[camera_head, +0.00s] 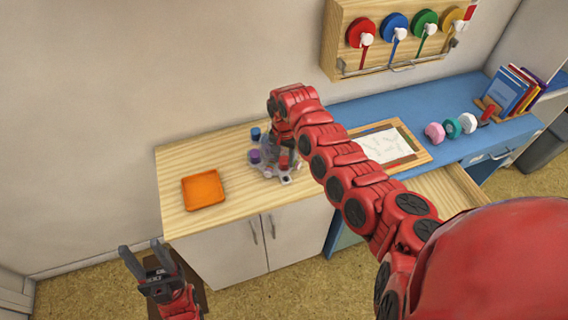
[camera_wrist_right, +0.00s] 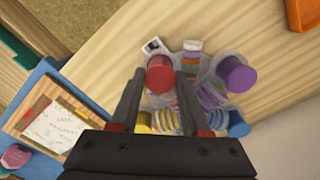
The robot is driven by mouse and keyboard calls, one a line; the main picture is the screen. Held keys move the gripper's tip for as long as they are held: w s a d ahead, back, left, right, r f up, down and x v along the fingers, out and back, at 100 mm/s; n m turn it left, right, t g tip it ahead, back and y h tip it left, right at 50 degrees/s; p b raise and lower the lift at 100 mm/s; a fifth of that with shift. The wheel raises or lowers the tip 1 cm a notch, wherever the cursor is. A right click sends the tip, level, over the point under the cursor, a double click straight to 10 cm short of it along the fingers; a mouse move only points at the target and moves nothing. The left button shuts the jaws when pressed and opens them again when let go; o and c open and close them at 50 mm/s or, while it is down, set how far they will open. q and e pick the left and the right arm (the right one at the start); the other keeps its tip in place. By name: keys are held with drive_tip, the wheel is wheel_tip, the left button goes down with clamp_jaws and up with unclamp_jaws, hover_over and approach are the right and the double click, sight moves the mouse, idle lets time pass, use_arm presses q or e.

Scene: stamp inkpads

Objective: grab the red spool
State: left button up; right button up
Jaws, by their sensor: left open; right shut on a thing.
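A red spool (camera_wrist_right: 160,74) shows in the right wrist view, between the two fingers of my right gripper (camera_wrist_right: 160,80). The fingers are closed on its sides. It stands at a grey holder (camera_wrist_right: 213,78) among other coloured spools. In the head view the red spool (camera_head: 284,163) shows just below my right gripper (camera_head: 280,145), on the wooden counter. I cannot tell whether it is lifted clear of the holder. My left gripper (camera_head: 143,250) is open and empty, low in front of the counter at the left.
A purple spool (camera_wrist_right: 236,73), a blue spool (camera_wrist_right: 237,124) and a yellow spool (camera_wrist_right: 142,122) crowd the holder. An orange tray (camera_head: 203,189) lies to the left on the counter. A framed sheet (camera_head: 425,156) lies to the right.

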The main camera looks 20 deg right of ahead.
clamp_jaws()
drive_tip(key=shift+r, duration=0.1)
